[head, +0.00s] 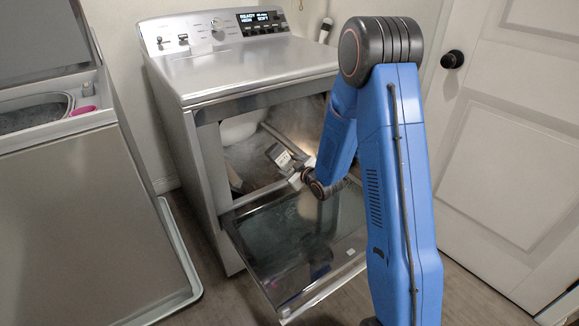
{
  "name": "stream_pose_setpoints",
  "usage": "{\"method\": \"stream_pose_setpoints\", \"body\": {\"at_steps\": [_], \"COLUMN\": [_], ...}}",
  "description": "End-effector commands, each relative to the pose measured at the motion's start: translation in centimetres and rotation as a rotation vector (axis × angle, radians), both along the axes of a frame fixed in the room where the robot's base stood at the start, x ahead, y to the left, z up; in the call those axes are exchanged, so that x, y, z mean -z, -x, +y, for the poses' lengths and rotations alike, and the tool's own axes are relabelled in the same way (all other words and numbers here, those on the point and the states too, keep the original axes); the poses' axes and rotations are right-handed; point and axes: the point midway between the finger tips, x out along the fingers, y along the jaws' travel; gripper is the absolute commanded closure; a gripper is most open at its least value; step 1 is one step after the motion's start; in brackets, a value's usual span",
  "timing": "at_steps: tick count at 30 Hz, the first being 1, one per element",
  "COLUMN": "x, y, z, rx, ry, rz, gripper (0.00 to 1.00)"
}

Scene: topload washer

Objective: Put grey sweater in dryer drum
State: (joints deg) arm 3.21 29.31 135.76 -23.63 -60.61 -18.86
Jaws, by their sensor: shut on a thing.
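The dryer (245,70) stands in the middle with its front door (300,240) folded down and open. Its drum (240,128) shows through the opening. My arm reaches from the right over the door, and my gripper (274,152) is inside the opening. A soft grey mass, which looks like the grey sweater (250,158), lies around the gripper in the drum. The gripper appears shut on it. The fingertips and the exact edges of the cloth are hard to make out in the dim interior.
A top-load washer (75,210) stands at the left with its lid up; a pink thing (83,110) is near its tub. A closed white door (510,130) with a black knob (452,59) is at the right. The lowered dryer door juts over the floor.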

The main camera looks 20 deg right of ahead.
Motion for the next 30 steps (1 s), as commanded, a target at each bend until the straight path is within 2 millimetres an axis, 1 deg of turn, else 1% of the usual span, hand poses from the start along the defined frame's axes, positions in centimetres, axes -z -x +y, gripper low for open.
{"method": "stream_pose_setpoints", "body": {"at_steps": [1,12,30], "x": [0.1,1.2,1.2], "y": [-0.5,-3.7,-9.2], "z": [0.2,1.2,3.0], "rx": [-0.001,0.000,0.000], "ry": [0.000,-0.001,-0.001], "rz": [-0.002,-0.002,-0.002], "gripper": [0.80,0.80,0.80]}}
